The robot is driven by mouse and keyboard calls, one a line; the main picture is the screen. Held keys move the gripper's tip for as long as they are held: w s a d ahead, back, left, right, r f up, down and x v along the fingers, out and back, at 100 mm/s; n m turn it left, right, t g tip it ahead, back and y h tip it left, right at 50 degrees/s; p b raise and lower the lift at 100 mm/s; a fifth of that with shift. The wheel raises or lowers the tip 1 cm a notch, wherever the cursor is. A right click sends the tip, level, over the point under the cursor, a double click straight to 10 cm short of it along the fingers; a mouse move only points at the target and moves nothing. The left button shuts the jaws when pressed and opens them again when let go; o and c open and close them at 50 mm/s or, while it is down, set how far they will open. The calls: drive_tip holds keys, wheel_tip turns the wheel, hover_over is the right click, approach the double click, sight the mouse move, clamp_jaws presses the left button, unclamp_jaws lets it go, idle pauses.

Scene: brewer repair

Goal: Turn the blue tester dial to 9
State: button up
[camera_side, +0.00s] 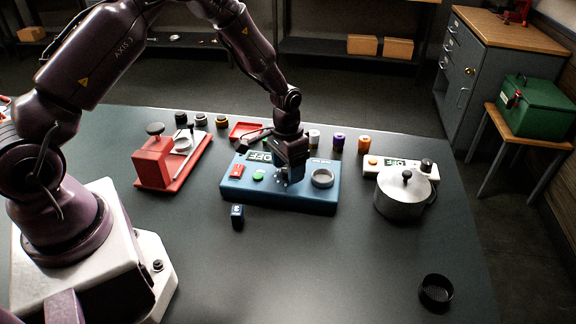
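The blue tester (240,192) sits in the middle of the dark table. Its top carries a red switch (237,171), a green button (258,176) and a pale round ring (322,178) at the right. A display (258,156) at its back reads what looks like OFF. My gripper (290,178) points down over the tester's middle, between the green button and the ring. A few pale marks show beside the fingertips. The dial itself is hidden behind or under my gripper, so its setting cannot be read. Whether the fingers touch or hold it cannot be told.
A red device (153,165) stands left of the tester. A silver pot (403,200) stands right, before a white unit (372,162). Several small cylinders line the back. A black round cup (436,291) is front right. The front middle is clear.

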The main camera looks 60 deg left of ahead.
sight(285, 168)
wheel_tip(285, 168, up, 13)
drive_tip(key=shift+a, duration=0.3)
idle(0.5)
drive_tip(key=s+d+r+t, duration=0.2)
drive_tip(key=s+r, duration=0.6)
drive_tip(key=s, duration=0.3)
drive_tip(key=s+d+r+t, duration=0.3)
drive_tip(key=s+r, duration=0.6)
drive_tip(key=s, duration=0.3)
drive_tip(key=shift+d+r+t+y, duration=0.3)
drive_tip(key=shift+d, duration=0.05)
